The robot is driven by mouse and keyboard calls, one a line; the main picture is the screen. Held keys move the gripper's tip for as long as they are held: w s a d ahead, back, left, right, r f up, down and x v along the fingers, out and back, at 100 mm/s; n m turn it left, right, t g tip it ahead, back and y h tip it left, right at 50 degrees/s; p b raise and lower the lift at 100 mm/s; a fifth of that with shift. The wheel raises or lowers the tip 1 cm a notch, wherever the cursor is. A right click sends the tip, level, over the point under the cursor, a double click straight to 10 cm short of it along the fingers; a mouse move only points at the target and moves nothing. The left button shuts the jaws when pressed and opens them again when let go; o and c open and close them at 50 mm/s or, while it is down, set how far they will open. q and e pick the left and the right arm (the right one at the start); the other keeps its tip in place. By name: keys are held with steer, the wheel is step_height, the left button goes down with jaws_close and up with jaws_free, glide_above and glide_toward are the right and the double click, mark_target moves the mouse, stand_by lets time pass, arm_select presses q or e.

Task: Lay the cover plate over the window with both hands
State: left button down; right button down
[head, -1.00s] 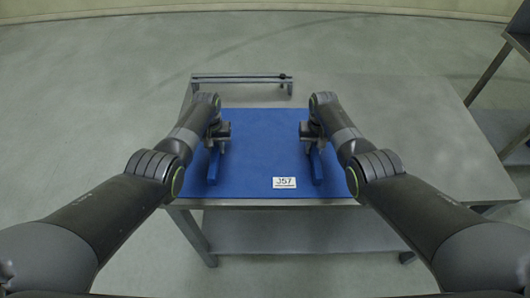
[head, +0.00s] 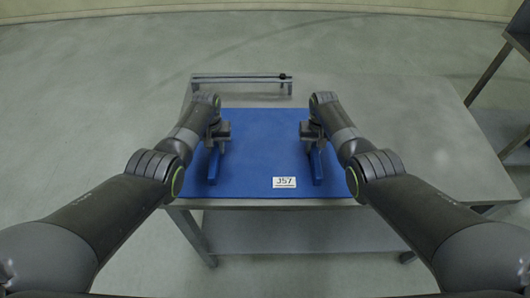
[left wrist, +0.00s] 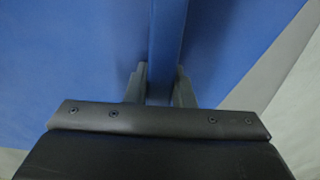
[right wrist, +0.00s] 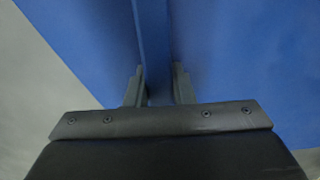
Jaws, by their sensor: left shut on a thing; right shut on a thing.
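The cover plate (head: 262,150) is a wide blue sheet with a white label reading J57 near its front edge. It extends over the left part of the grey table, and I cannot tell whether it touches the top. Two upright blue ribs rise from it, one at the left (head: 212,166) and one at the right (head: 318,166). My left gripper (head: 218,140) is shut on the left rib, also seen in the left wrist view (left wrist: 166,45). My right gripper (head: 309,140) is shut on the right rib, also in the right wrist view (right wrist: 152,45). No window shows.
The grey table (head: 430,140) is bare on its right side. A low metal rail (head: 240,79) with a dark knob at its right end stands at the back, behind the plate. Another dark table or rack (head: 515,45) is at the far right.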

arm_select(q)
steer(key=shift+r, duration=0.2)
arm_select(e)
steer(key=shift+w+r, duration=0.1)
steer(key=shift+r, duration=0.15)
